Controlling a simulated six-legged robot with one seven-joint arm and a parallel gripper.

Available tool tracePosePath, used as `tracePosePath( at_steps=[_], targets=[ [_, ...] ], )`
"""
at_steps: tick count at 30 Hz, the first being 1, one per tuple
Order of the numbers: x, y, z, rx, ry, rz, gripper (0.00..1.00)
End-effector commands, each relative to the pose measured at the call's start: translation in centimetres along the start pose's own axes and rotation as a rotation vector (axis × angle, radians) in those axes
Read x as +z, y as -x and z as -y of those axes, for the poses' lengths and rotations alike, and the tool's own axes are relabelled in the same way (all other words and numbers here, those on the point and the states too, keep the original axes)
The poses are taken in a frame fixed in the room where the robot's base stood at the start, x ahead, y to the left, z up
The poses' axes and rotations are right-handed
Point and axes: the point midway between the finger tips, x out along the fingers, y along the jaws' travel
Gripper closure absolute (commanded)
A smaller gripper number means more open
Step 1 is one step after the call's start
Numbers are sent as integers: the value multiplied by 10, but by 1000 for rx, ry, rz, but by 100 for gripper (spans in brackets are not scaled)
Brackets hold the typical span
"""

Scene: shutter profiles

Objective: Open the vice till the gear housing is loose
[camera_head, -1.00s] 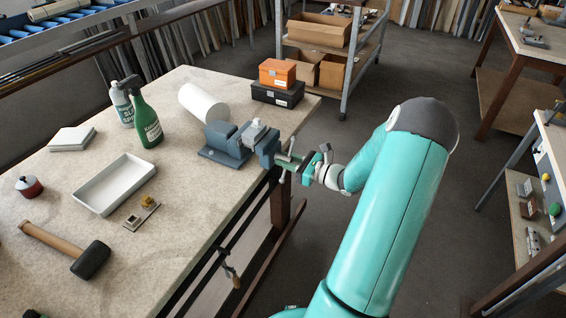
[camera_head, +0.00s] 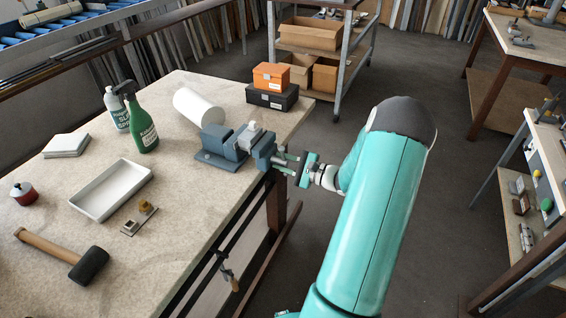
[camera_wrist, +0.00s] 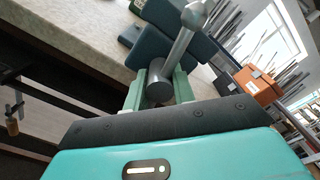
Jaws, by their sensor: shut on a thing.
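The blue-grey vice (camera_head: 218,146) stands at the right edge of the workbench in the head view. A light grey block, seemingly the gear housing (camera_head: 254,129), sits between its jaws; I cannot see a gap beside it. My gripper (camera_head: 285,160) is at the outer end of the vice, shut on its handle. In the wrist view the pale green fingers (camera_wrist: 162,88) stand on either side of the dark screw head. The grey handle bar (camera_wrist: 182,45) with its ball end slants up between them. The housing is not clearly visible there.
On the workbench (camera_head: 180,235) are a white roll (camera_head: 198,106), orange (camera_head: 271,76) and black (camera_head: 272,96) boxes, spray bottles (camera_head: 140,125), a white tray (camera_head: 110,190) and a mallet (camera_head: 65,255). Open floor lies right of the bench.

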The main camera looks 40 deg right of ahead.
Motion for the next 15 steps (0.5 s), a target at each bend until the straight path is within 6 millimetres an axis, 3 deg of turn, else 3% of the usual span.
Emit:
tracePosePath(
  at_steps=[15],
  targets=[
    [1, -2, 0, 0, 454, -1, 100]
  ],
)
